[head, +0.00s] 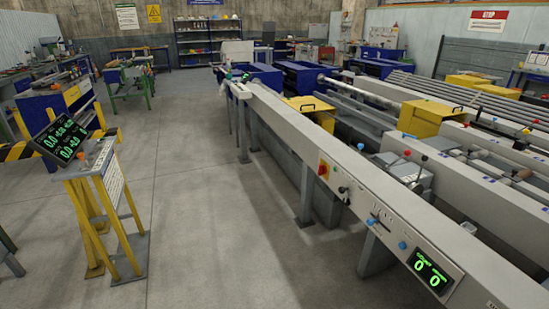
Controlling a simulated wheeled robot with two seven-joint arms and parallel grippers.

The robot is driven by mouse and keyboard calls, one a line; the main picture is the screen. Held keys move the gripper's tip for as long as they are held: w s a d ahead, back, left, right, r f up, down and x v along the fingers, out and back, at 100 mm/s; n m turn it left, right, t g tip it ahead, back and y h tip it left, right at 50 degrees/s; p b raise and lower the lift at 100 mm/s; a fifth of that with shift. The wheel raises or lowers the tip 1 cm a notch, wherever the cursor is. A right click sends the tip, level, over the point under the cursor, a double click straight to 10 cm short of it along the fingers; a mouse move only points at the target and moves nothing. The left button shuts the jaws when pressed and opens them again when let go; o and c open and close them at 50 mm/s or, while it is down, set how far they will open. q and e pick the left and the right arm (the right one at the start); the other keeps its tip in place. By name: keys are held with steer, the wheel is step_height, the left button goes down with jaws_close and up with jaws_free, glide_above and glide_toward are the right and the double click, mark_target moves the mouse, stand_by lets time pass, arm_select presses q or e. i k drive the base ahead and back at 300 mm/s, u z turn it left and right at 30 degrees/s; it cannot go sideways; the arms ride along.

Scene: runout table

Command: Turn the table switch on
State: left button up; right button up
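The long grey runout table (305,135) runs from the far middle to the lower right of the head view. Neither of my grippers is in view, and nothing touches the switch.
A yellow stand (105,185) with a tilted green-digit display (65,140) stands at the left. Open concrete floor (205,205) lies between it and the table. Table legs (305,195) reach the floor along the near side. Long bars (450,92) lie at the right.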

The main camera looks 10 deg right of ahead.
mark_target(321, 169)
steer(key=u, duration=0.05)
steer(key=i, duration=0.9)
steer(key=z, duration=0.9)
steer(key=i, duration=0.75)
steer(key=z, duration=1.15)
steer(key=i, duration=0.2)
steer(key=z, duration=0.15)
